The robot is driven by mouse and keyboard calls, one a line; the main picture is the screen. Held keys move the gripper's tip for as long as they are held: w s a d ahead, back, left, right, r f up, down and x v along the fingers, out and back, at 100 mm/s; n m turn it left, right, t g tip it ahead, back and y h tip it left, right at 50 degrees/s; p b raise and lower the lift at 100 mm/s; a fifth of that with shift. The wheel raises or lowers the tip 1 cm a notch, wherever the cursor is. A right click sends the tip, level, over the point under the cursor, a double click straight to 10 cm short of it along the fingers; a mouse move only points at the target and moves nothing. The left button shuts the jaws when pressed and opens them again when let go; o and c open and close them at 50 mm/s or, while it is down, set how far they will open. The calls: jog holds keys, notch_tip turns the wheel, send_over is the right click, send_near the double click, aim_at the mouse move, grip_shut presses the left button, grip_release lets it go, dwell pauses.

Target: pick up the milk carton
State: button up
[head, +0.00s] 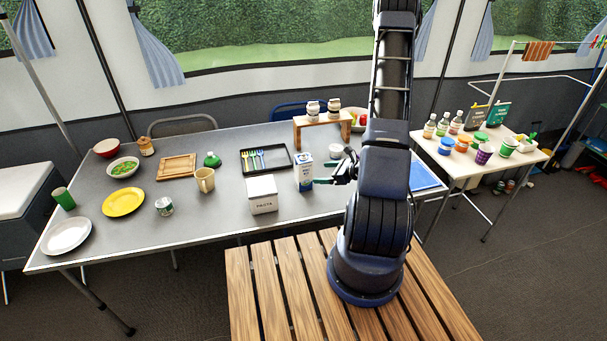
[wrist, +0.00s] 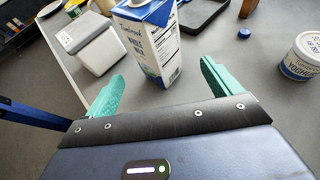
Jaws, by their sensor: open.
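The milk carton (head: 304,174) stands upright on the grey table, white with a blue top and print. It also shows in the wrist view (wrist: 150,45), just beyond the fingertips and between their lines. My gripper (head: 333,173) is at the carton's right side in the head view, low over the table. In the wrist view, my gripper (wrist: 161,82) shows two green fingers spread wide with nothing between them. The carton's top edge is cut off in the wrist view.
The white pasta box (head: 262,195) stands close left of the carton. A black cutlery tray (head: 266,159) lies behind. A yoghurt tub (wrist: 301,57) stands right of my fingers in the wrist view. A small wooden stand (head: 323,125) with jars is at the back.

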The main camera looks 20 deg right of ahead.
aim_at(304, 173)
jog(key=x, duration=0.4)
jog(key=shift+w+a+f, duration=0.1)
jog(key=shift+a, duration=0.2)
jog(key=shift+a+x, duration=0.2)
jog(key=shift+x, duration=2.45)
jog(key=c, duration=1.1)
jog(key=shift+r, duration=0.35)
jog(key=shift+r, duration=9.7)
